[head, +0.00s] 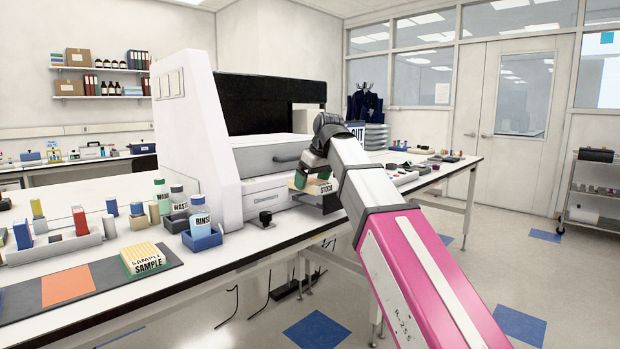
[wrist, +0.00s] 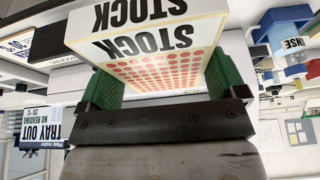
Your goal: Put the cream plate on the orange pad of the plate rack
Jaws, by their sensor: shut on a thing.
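My gripper (head: 316,165) is at the front right of the white machine. Its green fingers (wrist: 165,85) are shut on the cream plate (head: 325,187), one on each side. In the wrist view the plate (wrist: 150,40) shows STOCK labels and rows of red wells. A grey tray-like piece shows just under the plate in the head view; I cannot tell whether they touch. The plate rack (head: 111,270) is a dark grey strip at the bench's front left. Its orange pad (head: 68,285) is bare. A yellowish SAMPLE plate (head: 147,258) sits right of that pad.
The white machine (head: 190,140) stands between my gripper and the rack. Bottles in holders, including a blue RINSE holder (head: 202,238), and a white tube rack (head: 53,247) stand behind the strip. A small black part (head: 265,218) is near the bench edge.

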